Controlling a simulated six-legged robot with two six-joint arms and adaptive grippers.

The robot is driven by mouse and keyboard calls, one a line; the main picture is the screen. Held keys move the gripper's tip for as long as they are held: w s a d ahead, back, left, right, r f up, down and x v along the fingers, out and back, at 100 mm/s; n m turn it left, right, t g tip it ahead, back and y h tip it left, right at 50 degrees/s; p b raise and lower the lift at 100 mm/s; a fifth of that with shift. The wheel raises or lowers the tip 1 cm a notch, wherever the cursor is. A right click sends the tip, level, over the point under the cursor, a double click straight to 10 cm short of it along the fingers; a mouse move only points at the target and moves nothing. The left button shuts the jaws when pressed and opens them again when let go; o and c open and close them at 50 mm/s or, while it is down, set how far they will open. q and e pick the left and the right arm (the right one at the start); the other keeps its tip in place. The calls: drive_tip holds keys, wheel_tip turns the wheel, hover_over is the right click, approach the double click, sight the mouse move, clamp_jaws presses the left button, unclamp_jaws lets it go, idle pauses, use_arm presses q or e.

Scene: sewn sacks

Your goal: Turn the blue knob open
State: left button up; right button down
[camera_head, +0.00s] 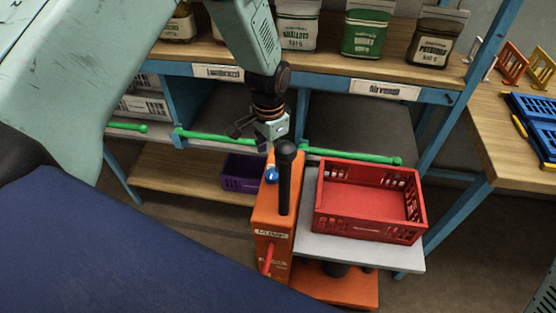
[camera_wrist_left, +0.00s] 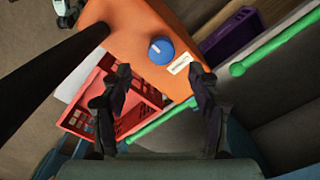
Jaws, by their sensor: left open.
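The blue knob (camera_head: 271,174) sits on top of an orange housing (camera_head: 268,206), partly hidden by a black post in the head view. The left wrist view shows the round knob (camera_wrist_left: 161,50) whole, beside a small white label. My left gripper (camera_head: 266,140) is just beyond the black post and above the knob. In the left wrist view its two dark fingers (camera_wrist_left: 160,82) are apart, with nothing between them. The knob appears ahead of the gap between the fingertips, and no finger touches it. My right gripper is not in view.
The black post (camera_head: 285,180) stands on the housing close to my left gripper. A red crate (camera_head: 365,226) rests on a grey platform to the right. Green rails (camera_head: 350,157) run along the shelf front. A purple bin (camera_head: 240,180) stands on the lower shelf.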

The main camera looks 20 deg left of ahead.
sight(271, 173)
use_arm(q)
drive_tip(key=shift+w+d+r, duration=0.2)
drive_tip(key=shift+w+r, duration=0.05)
drive_tip(key=shift+r, duration=0.1)
drive_tip(key=shift+w+d+f, duration=0.1)
drive_tip(key=shift+w+f, duration=0.05)
drive_tip(key=shift+f, duration=0.05)
drive_tip(key=f, duration=0.6)
drive_tip(key=shift+s+a, duration=0.2)
drive_tip(key=shift+a, duration=0.15)
drive_tip(key=shift+d+f, duration=0.25)
drive_tip(key=shift+f, duration=0.35)
drive_tip(key=shift+w+a+f, duration=0.1)
drive_tip(key=shift+a+f, duration=0.1)
drive_tip(key=shift+a, duration=0.1)
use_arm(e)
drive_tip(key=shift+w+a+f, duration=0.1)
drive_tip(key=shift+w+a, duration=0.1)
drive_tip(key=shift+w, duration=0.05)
